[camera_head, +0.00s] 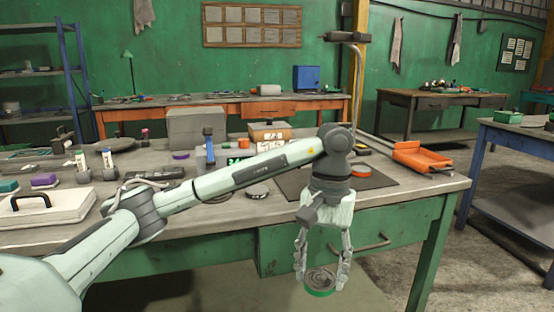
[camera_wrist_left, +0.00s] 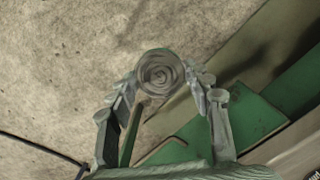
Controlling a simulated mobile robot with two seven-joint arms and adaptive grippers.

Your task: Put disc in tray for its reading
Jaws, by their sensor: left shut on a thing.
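A round grey disc with a green rim (camera_head: 320,281) hangs between the fingertips of my left gripper (camera_head: 321,276), which is shut on it. They are in front of the workbench, below its top edge. In the left wrist view the disc (camera_wrist_left: 160,72) shows its ringed grey face between the fingertips (camera_wrist_left: 162,80). An orange tray (camera_head: 421,156) stands at the right end of the bench. A green display (camera_head: 237,161) shows behind my left arm, its reading partly hidden. A box with white number cards (camera_head: 270,140) stands behind the arm. My right gripper is out of view.
A dark mat (camera_head: 378,181) lies on the bench, with an orange-red disc (camera_head: 361,170) on it. A dark disc (camera_head: 257,190) lies near the front edge. A white case (camera_head: 60,210) and several small items crowd the left.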

